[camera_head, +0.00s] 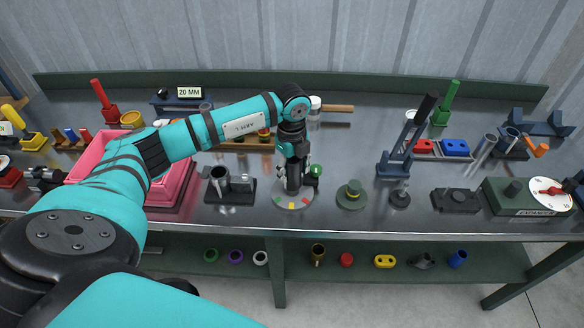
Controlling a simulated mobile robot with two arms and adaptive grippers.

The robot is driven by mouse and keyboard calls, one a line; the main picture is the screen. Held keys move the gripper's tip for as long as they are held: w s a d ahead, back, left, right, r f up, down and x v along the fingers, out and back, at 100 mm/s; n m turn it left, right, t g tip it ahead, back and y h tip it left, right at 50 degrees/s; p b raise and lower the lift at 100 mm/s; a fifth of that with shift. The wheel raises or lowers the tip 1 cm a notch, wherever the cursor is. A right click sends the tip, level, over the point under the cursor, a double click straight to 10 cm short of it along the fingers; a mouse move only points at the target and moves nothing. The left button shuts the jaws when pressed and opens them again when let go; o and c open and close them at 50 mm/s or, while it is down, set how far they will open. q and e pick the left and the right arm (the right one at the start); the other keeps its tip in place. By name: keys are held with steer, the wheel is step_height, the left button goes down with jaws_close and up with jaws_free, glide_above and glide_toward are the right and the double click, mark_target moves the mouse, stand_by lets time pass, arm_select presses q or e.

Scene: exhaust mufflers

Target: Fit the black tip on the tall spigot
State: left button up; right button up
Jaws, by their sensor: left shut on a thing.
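My left gripper (293,172) points straight down over a round pale disc (291,201) with coloured patches on the bench. It is shut on a dark cylinder (293,184), which looks like the black tip; its lower end is close to the disc, and I cannot tell whether they touch. A dark base plate (231,196) left of the disc carries two upright pieces, a taller one (219,180) with a wide dark top and a shorter one (241,184). Which is the tall spigot is not clear. My right gripper is out of view.
A green knob (316,171) stands close right of my gripper. A green round flanged part (351,194) and a dark toggle press (402,150) stand further right, with the expander box (515,197) beyond. A pink bin (181,182) is left, partly behind my arm.

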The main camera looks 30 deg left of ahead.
arm_select(q)
steer(key=shift+f+b, duration=0.4)
steer(key=shift+f, duration=0.4)
steer(key=shift+f, duration=0.1)
steer(key=o, duration=1.2)
steer(key=shift+c, duration=0.2)
